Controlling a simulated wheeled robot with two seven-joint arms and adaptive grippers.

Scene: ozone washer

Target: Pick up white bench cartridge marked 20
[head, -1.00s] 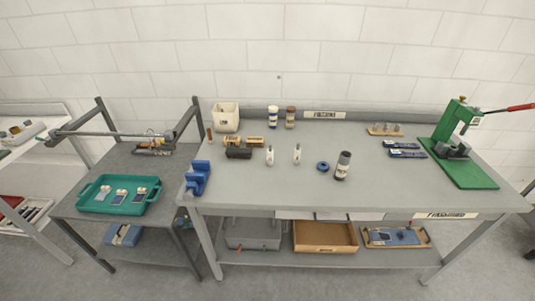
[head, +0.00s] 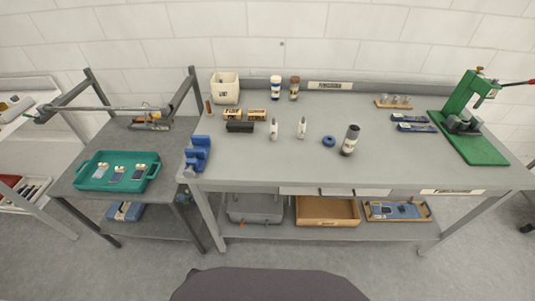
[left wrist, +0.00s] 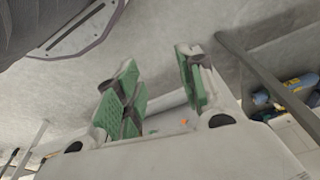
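Two small white bottle-shaped pieces stand upright on the grey bench, a left one (head: 274,130) and a right one (head: 302,128). Any number on them is too small to read, so I cannot tell which, if either, is the cartridge marked 20. My left gripper (left wrist: 158,78) shows in the left wrist view with green-padded fingers spread apart and nothing between them. It is not in the head view, and appears away from the white pieces. My right gripper is in neither view.
On the bench (head: 390,165) are a blue vise (head: 198,155), a blue ring (head: 328,140), a dark cylinder (head: 350,139), a black block (head: 240,127) and a green press (head: 470,120). A teal tray (head: 151,183) sits on the lower left table. The bench's front middle is clear.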

